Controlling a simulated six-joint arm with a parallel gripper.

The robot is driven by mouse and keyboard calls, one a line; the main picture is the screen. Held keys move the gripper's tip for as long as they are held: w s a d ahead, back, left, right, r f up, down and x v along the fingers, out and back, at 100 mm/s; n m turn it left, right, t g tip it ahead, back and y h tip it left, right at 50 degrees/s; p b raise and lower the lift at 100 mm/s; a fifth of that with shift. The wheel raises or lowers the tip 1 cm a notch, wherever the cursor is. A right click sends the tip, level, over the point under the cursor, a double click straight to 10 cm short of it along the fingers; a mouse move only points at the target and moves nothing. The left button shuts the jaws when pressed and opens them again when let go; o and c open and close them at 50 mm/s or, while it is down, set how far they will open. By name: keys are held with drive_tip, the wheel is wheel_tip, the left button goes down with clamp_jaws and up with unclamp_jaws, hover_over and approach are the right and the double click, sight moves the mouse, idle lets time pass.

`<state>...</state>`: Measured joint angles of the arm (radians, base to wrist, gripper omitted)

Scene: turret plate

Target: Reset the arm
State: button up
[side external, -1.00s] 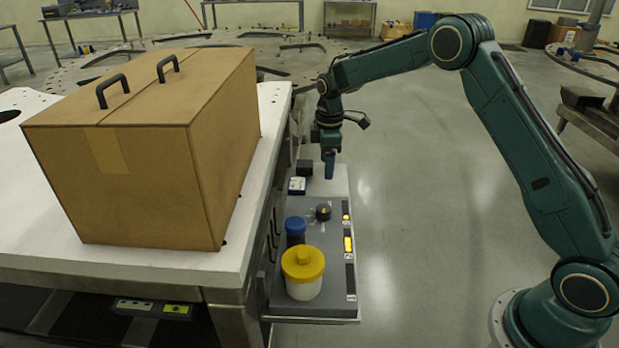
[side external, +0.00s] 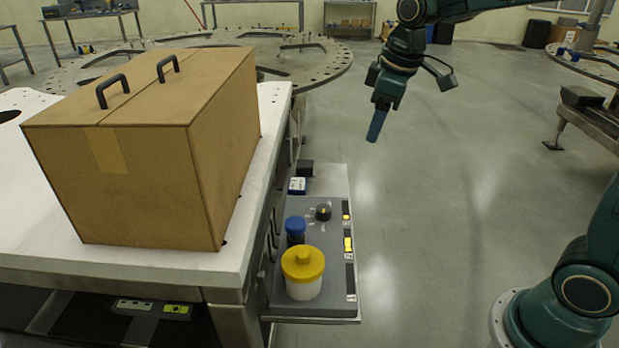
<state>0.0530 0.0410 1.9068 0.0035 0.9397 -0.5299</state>
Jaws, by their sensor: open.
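My gripper (side external: 377,124) is in the air at the upper middle right, over the grey floor and well above the side shelf (side external: 335,185). It points down with a slight tilt to the left. It holds nothing that I can see, and its fingers line up in this view, so the gap between them is hidden. My arm reaches up out of the top of the picture.
A cardboard box (side external: 140,150) with two black handles stands on the white table (side external: 245,245). The shelf holds a yellow-lidded white jar (side external: 303,275), a blue-capped container (side external: 296,230), a black knob (side external: 323,212), and small blue-white (side external: 297,186) and black (side external: 305,168) boxes.

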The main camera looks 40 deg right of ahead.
drive_tip(key=s+a+m+t, duration=0.2)
drive_tip(key=s+m, duration=0.3)
drive_tip(key=s, duration=1.6)
drive_tip(key=shift+s+t, duration=0.3)
drive_tip(key=shift+s, duration=0.1)
drive_tip(key=shift+a, duration=0.1)
